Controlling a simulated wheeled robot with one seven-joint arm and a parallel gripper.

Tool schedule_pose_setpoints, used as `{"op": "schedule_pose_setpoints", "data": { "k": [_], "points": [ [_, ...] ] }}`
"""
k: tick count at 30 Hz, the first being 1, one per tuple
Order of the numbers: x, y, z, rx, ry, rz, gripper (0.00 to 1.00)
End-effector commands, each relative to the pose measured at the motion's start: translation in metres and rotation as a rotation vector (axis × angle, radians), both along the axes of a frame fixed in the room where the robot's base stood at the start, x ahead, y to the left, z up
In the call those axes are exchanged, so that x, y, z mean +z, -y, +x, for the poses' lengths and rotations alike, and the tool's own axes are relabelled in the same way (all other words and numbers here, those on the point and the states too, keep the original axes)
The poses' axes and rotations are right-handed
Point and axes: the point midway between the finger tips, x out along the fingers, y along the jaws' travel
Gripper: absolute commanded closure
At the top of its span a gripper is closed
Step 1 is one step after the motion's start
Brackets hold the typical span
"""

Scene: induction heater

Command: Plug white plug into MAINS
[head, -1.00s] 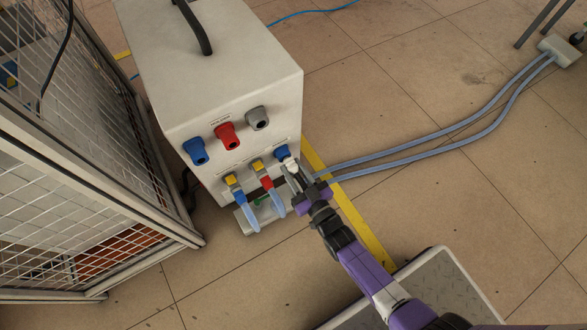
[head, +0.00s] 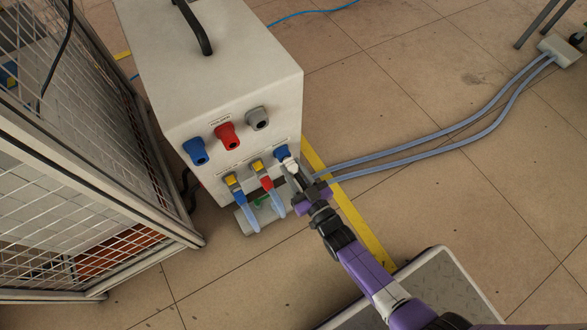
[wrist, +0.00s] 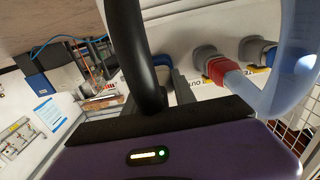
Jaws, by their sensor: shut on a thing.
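The white plug (head: 291,167) is at the blue socket (head: 281,152), at the right end of the lower row on the pale heater box (head: 225,60). It points at the socket's mouth; I cannot tell how far in it sits. My gripper (head: 299,180) is shut on the plug, just outside the box front, and partly hides it.
Left of the plug, a red-ended hose (head: 266,184) and a blue-ended hose (head: 239,196) sit in yellow-collared ports. Blue, red and grey connectors (head: 257,118) line the upper row. A mesh cage (head: 80,215) stands left. Grey-blue hoses (head: 430,143) run right across the floor.

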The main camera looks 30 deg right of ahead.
Motion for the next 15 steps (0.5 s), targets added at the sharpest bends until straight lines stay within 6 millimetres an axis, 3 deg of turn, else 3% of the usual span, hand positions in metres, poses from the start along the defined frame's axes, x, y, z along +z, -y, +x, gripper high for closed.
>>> {"op": "schedule_pose_setpoints", "data": {
  "k": [15],
  "points": [
    [0.0002,-0.0002,0.0074,0.000,0.001,0.000,1.00]
  ]
}}
